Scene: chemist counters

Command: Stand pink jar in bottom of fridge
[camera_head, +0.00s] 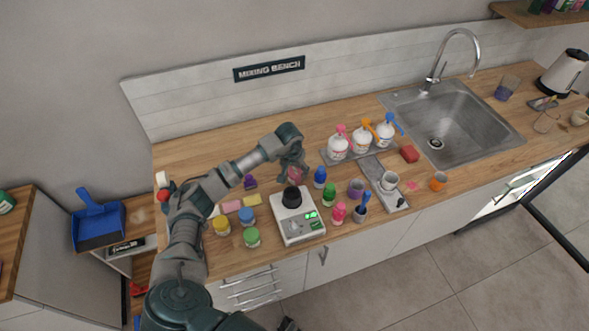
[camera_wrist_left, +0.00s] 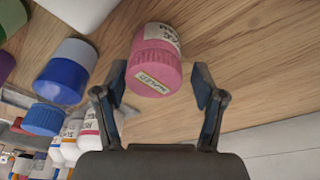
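The pink jar (camera_wrist_left: 155,68) has a pink lid with a pale label and a white label on its body. In the head view the pink jar (camera_head: 296,174) stands on the wooden counter behind the black-topped scale, partly hidden by my left gripper (camera_head: 292,162). In the wrist view my left gripper (camera_wrist_left: 160,92) is open, with a finger on each side of the jar lid and small gaps showing. A lit, open fridge-like unit (camera_head: 507,188) shows under the counter at the right. A small dark part at the bottom edge may be my right gripper (camera_head: 288,325).
A scale (camera_head: 298,217), a blue bottle (camera_head: 320,177), a green bottle (camera_head: 329,193) and a pink bottle (camera_head: 339,212) crowd the jar. Lidded jars stand at the left. The sink (camera_head: 452,120) lies at the right.

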